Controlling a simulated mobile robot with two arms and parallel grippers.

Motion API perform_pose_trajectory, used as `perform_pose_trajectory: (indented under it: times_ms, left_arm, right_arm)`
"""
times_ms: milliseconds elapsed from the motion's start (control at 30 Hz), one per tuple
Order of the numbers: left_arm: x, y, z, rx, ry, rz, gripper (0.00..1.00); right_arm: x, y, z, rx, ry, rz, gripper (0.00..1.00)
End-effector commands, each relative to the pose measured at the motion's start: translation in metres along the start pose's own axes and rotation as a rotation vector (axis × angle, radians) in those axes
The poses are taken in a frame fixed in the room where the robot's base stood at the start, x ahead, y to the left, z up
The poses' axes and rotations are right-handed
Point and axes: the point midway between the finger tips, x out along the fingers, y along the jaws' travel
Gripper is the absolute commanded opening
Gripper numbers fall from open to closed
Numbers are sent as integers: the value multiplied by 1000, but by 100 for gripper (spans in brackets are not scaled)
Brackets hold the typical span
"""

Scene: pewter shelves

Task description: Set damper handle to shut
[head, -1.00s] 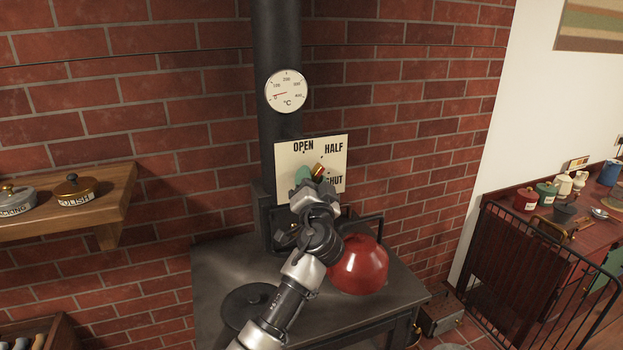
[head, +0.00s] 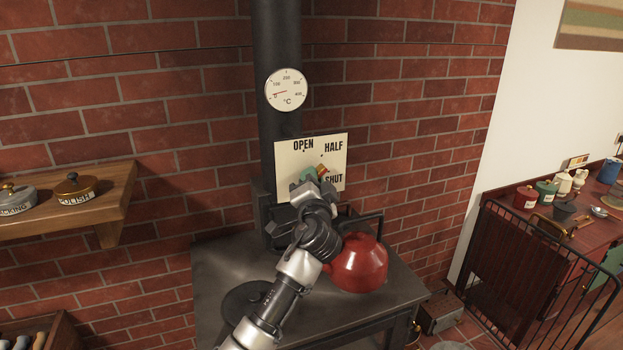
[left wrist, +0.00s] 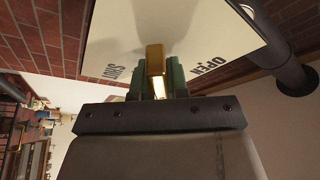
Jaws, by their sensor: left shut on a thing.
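The damper plate (head: 292,160) is a cream board on the black stove pipe, marked OPEN, HALF and SHUT. The brass damper handle (head: 322,168) shows only in part at the plate's middle, to the upper left of the word SHUT. My left gripper (head: 315,176) has green fingers and covers most of it. In the left wrist view the brass handle (left wrist: 155,62) is between the two green fingers, and my gripper (left wrist: 155,80) is shut on it. The words SHUT and OPEN lie on either side there. The handle's exact pointing is hard to tell. My right gripper is not in view.
A red kettle (head: 360,264) stands on the stove top (head: 220,265), close to my left arm. A dark round lid (head: 245,300) lies near the arm too. A dial thermometer (head: 286,90) is on the pipe above. A wooden shelf (head: 120,200) juts out at left.

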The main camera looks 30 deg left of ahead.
Motion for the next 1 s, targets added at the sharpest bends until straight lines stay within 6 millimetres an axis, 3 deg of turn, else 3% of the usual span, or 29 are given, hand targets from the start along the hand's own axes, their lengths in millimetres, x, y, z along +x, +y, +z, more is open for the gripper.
perform_pose_trajectory:
  times_ms: [600, 1000]
  left_arm:
    - [0, 4, 1, 488, 1, 202, 0]
    - [-1, 6, 2, 631, 1, 262, 0]
  right_arm:
    - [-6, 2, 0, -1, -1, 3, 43]
    - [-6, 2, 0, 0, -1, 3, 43]
